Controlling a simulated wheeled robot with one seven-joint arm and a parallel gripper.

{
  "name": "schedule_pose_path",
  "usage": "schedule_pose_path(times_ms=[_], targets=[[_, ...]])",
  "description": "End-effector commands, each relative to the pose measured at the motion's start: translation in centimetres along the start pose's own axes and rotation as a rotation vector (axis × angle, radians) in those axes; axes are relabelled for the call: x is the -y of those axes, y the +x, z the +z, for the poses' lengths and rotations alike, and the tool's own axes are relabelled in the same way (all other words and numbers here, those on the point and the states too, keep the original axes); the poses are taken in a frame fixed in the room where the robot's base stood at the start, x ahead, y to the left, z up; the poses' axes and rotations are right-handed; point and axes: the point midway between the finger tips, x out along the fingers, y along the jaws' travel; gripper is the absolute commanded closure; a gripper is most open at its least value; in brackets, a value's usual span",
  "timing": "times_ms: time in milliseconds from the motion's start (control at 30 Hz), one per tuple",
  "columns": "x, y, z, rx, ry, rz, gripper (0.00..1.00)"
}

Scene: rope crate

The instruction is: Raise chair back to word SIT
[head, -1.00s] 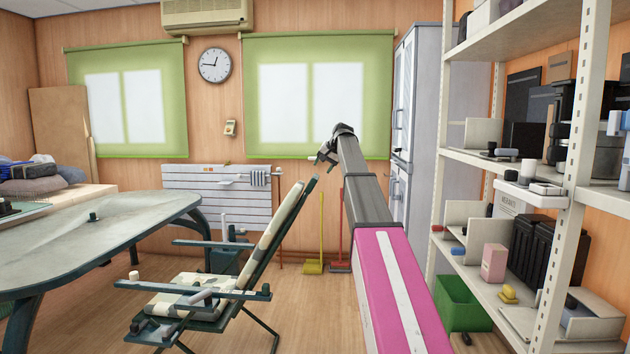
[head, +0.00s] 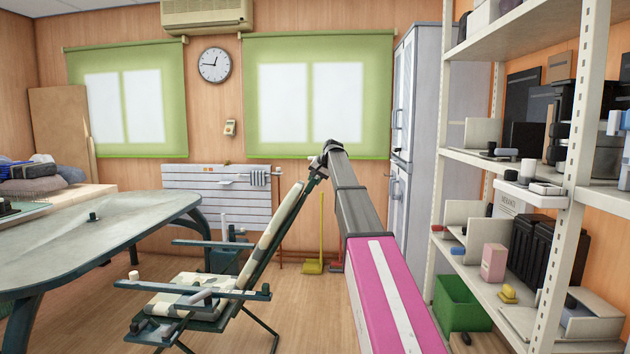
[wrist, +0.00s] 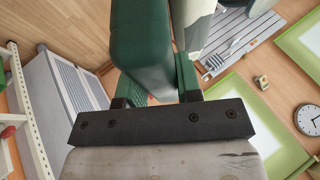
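The folding chair has a green frame, a camouflage seat (head: 195,285) and a padded back (head: 275,222) that leans back to the right. No word SIT is legible. My gripper (head: 320,168) is at the top of the chair back, at its upper right end; the two overlap in the head view. In the wrist view, the dark green chair back (wrist: 142,45) fills the space just ahead of my gripper (wrist: 155,88). The fingers stand apart, with part of the chair back between or just beyond them. Contact cannot be made out.
A grey table (head: 90,235) stands left of the chair. White shelving (head: 560,190) with boxes and a green bin (head: 462,303) stands at right. A cabinet (head: 420,140), a yellow dustpan (head: 313,267) and a radiator (head: 215,190) are behind. Floor shows around the chair.

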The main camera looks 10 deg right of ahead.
Motion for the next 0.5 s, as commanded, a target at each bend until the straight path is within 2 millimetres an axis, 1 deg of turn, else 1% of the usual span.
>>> schedule_pose_path(times_ms=[33,67,100,233,333,433,500], targets=[[0.0,0.0,0.0,0.000,0.000,0.000,0.85],[0.0,0.0,0.0,0.000,0.000,0.000,0.95],[0.0,0.0,0.0,0.000,0.000,0.000,1.00],[0.1,0.0,0.0,0.000,-0.001,0.001,1.00],[0.7,0.0,-0.1,0.000,-0.004,0.008,1.00],[2.0,0.0,-0.1,0.000,-0.010,0.021,1.00],[3.3,0.1,-0.1,0.000,-0.019,0.038,1.00]])
